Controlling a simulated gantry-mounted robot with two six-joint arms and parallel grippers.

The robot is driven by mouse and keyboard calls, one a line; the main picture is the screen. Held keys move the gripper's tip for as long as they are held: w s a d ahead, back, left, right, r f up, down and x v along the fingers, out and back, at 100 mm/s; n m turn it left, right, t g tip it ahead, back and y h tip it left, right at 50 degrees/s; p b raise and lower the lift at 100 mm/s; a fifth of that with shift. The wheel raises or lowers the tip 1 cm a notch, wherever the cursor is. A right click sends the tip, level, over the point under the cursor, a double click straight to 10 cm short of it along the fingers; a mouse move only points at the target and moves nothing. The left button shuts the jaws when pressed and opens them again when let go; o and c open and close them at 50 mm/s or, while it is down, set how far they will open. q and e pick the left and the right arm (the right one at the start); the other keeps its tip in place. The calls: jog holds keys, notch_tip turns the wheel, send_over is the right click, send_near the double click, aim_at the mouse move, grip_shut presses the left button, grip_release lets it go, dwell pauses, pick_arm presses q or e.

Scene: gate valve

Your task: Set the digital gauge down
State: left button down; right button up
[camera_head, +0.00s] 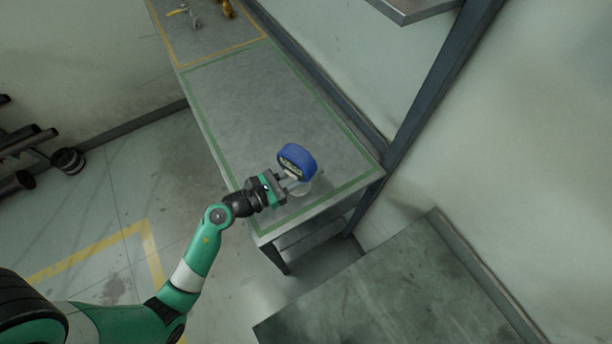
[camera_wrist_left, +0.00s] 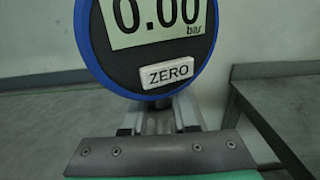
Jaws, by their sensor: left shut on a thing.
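The digital gauge (camera_head: 297,160) has a round blue rim and a dark face. In the left wrist view the gauge (camera_wrist_left: 153,50) fills the top centre, upright, its display reading 0.00 bar above a ZERO button. My left gripper (camera_head: 292,182) is shut on the gauge's lower stem and holds it at the near end of the grey bench (camera_head: 250,100). In the left wrist view the fingers (camera_wrist_left: 160,120) meet below the gauge face. I cannot tell whether the gauge's bottom touches the bench. My right gripper is not in view.
A green outline marks the near part of the bench, which is mostly bare. A yellow outline at the far end holds a grey tool (camera_head: 190,14) and a brass part (camera_head: 227,8). Another grey surface (camera_head: 400,290) lies at lower right. A shelf (camera_head: 415,8) hangs at upper right.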

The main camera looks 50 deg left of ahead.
pick_arm(q)
jog(key=shift+w+a+f, duration=0.25)
jog(key=shift+a+f, duration=0.25)
jog(key=shift+f, duration=0.2)
jog(key=shift+w+a, duration=0.1)
jog(key=shift+a, duration=0.05)
jog(key=shift+a+f+b, duration=0.1)
jog(key=shift+f+b, duration=0.2)
jog(key=shift+b, duration=0.05)
jog(key=f, duration=0.1)
jog(key=f+b, duration=0.2)
jog(key=shift+w+a, duration=0.25)
jog(key=shift+f+b, duration=0.35)
jog(key=shift+f, duration=0.05)
jog(key=c, duration=0.7)
grip_release()
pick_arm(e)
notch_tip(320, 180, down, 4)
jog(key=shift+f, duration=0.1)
